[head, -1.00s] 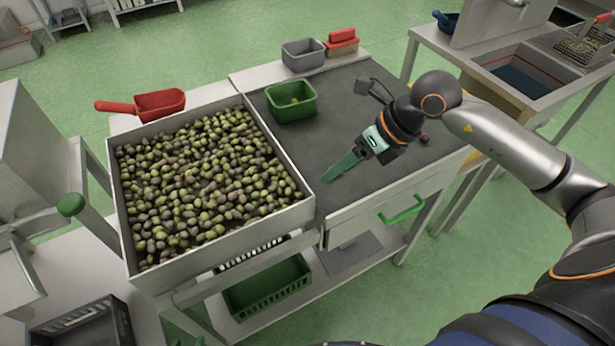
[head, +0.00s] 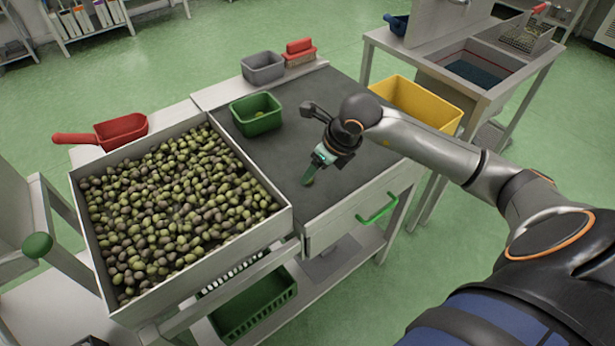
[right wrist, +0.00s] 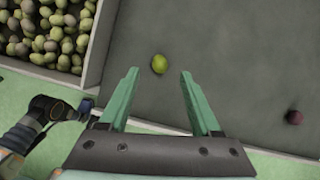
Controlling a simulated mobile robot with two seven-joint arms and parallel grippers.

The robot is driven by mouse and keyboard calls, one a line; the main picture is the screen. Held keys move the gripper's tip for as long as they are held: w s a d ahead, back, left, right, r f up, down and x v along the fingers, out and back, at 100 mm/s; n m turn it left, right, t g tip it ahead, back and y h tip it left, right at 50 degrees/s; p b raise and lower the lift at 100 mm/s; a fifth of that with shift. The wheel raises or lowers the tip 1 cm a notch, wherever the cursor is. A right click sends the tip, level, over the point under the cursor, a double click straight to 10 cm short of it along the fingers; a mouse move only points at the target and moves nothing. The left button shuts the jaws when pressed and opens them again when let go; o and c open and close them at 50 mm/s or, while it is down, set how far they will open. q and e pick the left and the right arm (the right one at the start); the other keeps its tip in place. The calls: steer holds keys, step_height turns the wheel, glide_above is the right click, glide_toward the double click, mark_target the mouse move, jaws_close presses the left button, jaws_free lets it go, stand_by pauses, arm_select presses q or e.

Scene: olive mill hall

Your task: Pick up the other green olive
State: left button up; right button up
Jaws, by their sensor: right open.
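A green olive (right wrist: 159,63) lies on the dark grey table top (right wrist: 215,45) in the right wrist view, beyond and slightly left of the fingertips. My right gripper (right wrist: 172,72) has its two green fingers apart, with nothing between them. In the head view my right gripper (head: 309,180) points down close above the table, its fingers overlapping in the picture and largely covering the olive. A green tub (head: 257,122) stands farther back on the table with something green inside.
A dark reddish olive (right wrist: 294,117) lies to the right on the table. A large crate of olives (head: 245,235) stands at left, with a red scoop (head: 122,131) behind it. A grey tub (head: 262,68) and red-topped brush (head: 300,50) are at the back. A yellow bin (head: 420,103) stands beyond the arm.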

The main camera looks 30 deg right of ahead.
steer(key=x, duration=0.3)
steer(key=shift+a+f, duration=0.1)
steer(key=shift+c, duration=0.2)
jaws_close()
stand_by(0.3)
